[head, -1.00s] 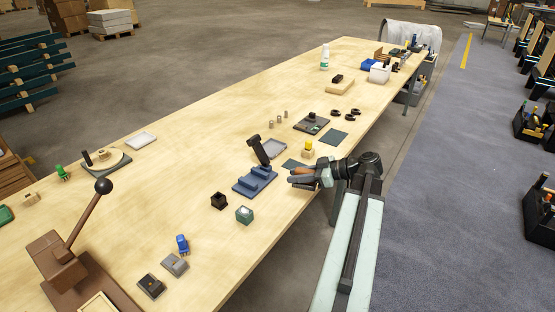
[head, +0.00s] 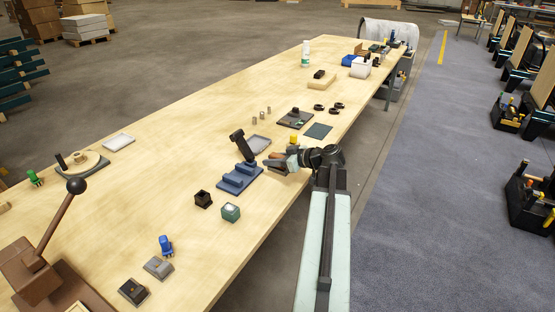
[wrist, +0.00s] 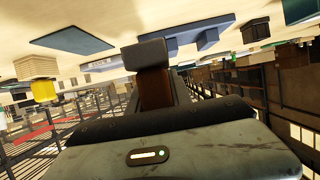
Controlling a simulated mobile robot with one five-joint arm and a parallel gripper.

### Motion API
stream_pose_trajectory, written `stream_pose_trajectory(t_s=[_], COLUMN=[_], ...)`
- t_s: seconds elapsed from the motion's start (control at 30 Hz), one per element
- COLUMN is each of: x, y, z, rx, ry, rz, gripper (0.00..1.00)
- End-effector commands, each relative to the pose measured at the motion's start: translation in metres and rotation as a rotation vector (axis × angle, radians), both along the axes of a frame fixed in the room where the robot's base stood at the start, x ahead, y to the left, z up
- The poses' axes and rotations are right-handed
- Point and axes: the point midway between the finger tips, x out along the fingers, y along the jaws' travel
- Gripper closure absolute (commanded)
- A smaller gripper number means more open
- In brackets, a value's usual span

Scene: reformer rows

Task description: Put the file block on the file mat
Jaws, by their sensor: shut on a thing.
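My gripper (head: 271,163) is shut on a small brown and dark block, which I take to be the file block (head: 277,156). Fingers hide most of it; in the wrist view its brown side (wrist: 154,92) shows between the jaws. The gripper is above the table's near edge, right of the blue stepped stand. A flat dark green mat (head: 318,131) lies beyond the gripper. I cannot tell which is the file mat.
The blue stepped stand (head: 240,179) and a tilted black holder (head: 242,146) are close left of the gripper. A yellow-topped wooden block (wrist: 42,88) is close by. A black box (head: 203,199) and green box (head: 231,212) stand nearer.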

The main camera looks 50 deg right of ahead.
Motion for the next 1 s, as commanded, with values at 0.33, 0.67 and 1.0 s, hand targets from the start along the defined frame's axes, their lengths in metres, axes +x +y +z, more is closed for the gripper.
stream_pose_trajectory(t_s=[0.33, 0.67, 1.0], x=[0.07, 0.082, 0.083], y=[-0.087, -0.101, -0.1], z=[-0.011, -0.015, -0.049], rx=[0.0, 0.0, 0.0], ry=[0.0, 0.0, 0.0], rz=[0.002, 0.003, 0.004], gripper=[1.0, 1.0, 1.0])
